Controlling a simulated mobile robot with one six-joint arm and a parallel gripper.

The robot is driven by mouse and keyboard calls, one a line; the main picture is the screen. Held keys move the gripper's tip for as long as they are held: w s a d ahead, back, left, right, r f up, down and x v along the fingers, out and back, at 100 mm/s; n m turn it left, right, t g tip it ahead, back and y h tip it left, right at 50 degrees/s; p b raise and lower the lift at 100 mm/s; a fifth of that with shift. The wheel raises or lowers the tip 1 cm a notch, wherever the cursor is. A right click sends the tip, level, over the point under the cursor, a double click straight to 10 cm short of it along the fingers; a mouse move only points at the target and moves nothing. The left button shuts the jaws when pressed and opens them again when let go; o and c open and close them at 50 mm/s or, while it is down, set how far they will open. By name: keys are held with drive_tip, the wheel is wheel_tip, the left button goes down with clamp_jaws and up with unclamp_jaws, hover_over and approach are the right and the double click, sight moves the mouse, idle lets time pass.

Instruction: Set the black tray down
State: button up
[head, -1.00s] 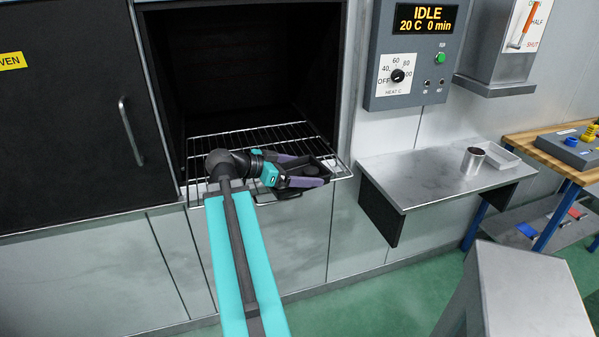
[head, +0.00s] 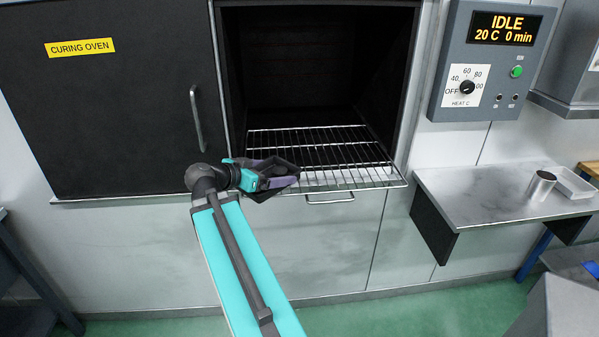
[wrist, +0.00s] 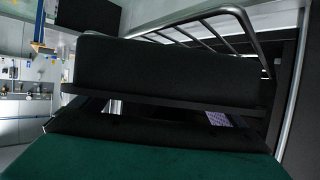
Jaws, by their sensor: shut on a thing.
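My gripper (head: 288,178) is shut on the black tray (head: 270,165), which shows as a small dark shape between the purple-grey fingers. The gripper and tray are at the front left corner of the wire rack (head: 340,178) in the open oven. I cannot tell whether the tray touches the rack. In the wrist view a wide dark block (wrist: 165,72) fills the middle, probably the tray or a finger close up. The rack's wire bars (wrist: 200,35) show behind and above it. The tray's inside is hidden.
The black oven door (head: 110,120) is to the left of the open cavity (head: 310,70). The rack's middle and right are empty. A steel shelf (head: 475,205) on the right holds a metal cup (head: 541,185) and a pale tray (head: 573,183). The control box (head: 492,60) reads IDLE.

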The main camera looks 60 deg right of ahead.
drive_tip(key=w+a+f+n+t+y, duration=0.25)
drive_tip(key=w+a+n+t, duration=0.8)
drive_tip(key=w+a, duration=1.5)
drive_tip(key=w+a+r+n+t+y, duration=0.1)
drive_tip(key=w+a+r+n+y, duration=0.1)
drive_tip(key=a, duration=0.5)
drive_tip(key=w+a+r+n+t+y, duration=0.2)
drive_tip(key=w+a+r+n+y, duration=0.1)
drive_tip(key=a, duration=0.5)
drive_tip(key=w+a+r+n+t+y, duration=0.2)
drive_tip(key=w+a+r+n+y, duration=0.1)
drive_tip(key=a, duration=0.4)
drive_tip(key=n+y, duration=0.1)
drive_tip(key=y, duration=0.1)
drive_tip(key=shift+w+a+y, duration=0.15)
drive_tip(key=shift+w+y, duration=0.05)
drive_tip(key=shift+y, duration=0.15)
drive_tip(key=shift+s+n+t, duration=0.1)
drive_tip(key=shift+n+t, duration=0.15)
